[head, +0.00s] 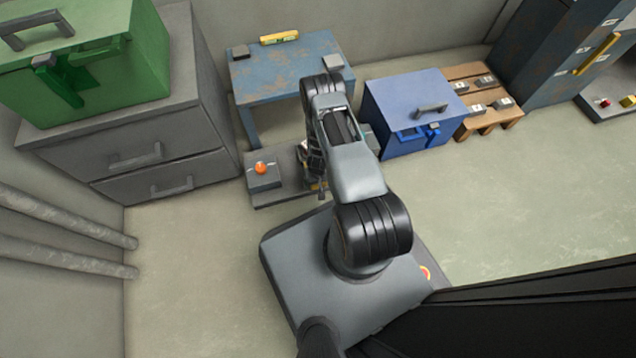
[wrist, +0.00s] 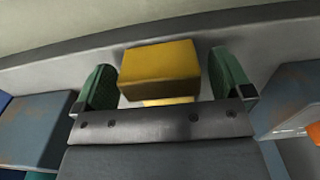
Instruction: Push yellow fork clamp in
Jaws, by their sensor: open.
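The yellow fork clamp (wrist: 160,68) appears in the wrist view as a yellow block with a paler yellow part below it. My gripper (wrist: 163,80) is open, with one green-padded finger on each side of the block. A narrow gap shows between each pad and the block, so I see no grip on it. In the head view my gripper (head: 316,178) is mostly hidden by my own arm, low over the grey floor unit. The clamp cannot be made out clearly there.
An orange knob (head: 261,169) on a grey box stands left of my gripper. A worn blue table (head: 285,68) is behind. A blue case (head: 410,108) and wooden pallet (head: 490,118) stand to the right. Grey drawers (head: 150,150) carry a green case (head: 90,60) at left. Floor at right is clear.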

